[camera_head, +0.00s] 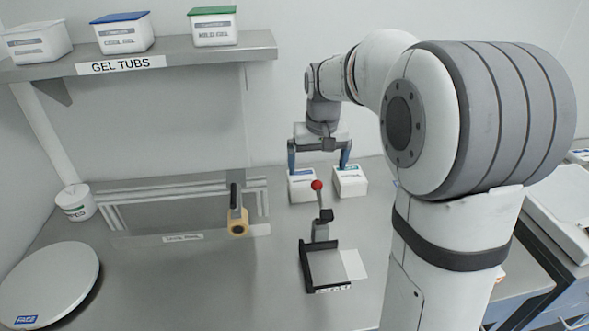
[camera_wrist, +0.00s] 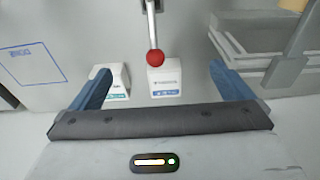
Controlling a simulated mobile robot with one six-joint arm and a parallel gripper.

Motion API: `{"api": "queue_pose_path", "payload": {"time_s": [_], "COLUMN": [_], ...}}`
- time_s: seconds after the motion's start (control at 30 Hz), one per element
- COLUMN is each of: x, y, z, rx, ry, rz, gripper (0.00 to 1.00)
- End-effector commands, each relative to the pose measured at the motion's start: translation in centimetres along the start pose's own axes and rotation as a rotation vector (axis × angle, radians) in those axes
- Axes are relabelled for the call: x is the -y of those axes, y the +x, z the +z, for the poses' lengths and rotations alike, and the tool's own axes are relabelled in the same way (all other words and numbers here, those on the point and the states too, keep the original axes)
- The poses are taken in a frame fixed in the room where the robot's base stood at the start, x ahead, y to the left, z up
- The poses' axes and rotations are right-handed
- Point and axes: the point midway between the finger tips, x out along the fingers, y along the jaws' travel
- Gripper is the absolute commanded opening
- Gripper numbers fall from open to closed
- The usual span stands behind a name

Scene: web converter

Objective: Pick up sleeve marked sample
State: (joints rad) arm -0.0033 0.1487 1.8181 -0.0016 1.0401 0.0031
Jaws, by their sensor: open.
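Two small white box-shaped sleeves stand on the bench. One sleeve (camera_head: 302,189) has a blue label; the other sleeve (camera_head: 350,184) has a teal label. In the wrist view the blue-labelled sleeve (camera_wrist: 164,80) lies between my fingers, and the teal-labelled sleeve (camera_wrist: 119,80) is partly hidden behind one finger. The print is too small to tell which is marked sample. My gripper (camera_head: 318,168) is open and empty, its blue fingers pointing down by the two sleeves in the head view. I cannot tell how far its tips are from them.
A lever with a red ball (camera_head: 317,185) rises from a small black-framed device (camera_head: 305,270) in front of the sleeves. A roller with a dark handle (camera_head: 238,222) lies left. A round white plate (camera_head: 48,283) is front left. Gel tubs stand on a shelf (camera_head: 200,55).

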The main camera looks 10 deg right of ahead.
Motion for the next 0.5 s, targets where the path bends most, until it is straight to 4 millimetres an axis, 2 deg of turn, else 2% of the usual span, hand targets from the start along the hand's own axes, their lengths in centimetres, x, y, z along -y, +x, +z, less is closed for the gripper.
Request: {"api": "queue_pose_path", "payload": {"time_s": [0.03,0.2,0.4,0.5], "x": [0.0,0.0,0.1,0.1], "y": [1.2,4.7,9.8,12.1], "z": [-1.7,-6.7,-11.6,-13.4], "rx": [0.015,0.052,0.092,0.108], "ry": [0.0,0.0,0.0,0.0], "rz": [0.0,0.0,-0.001,-0.001], "gripper": [1.0,1.0,1.0,1.0]}}
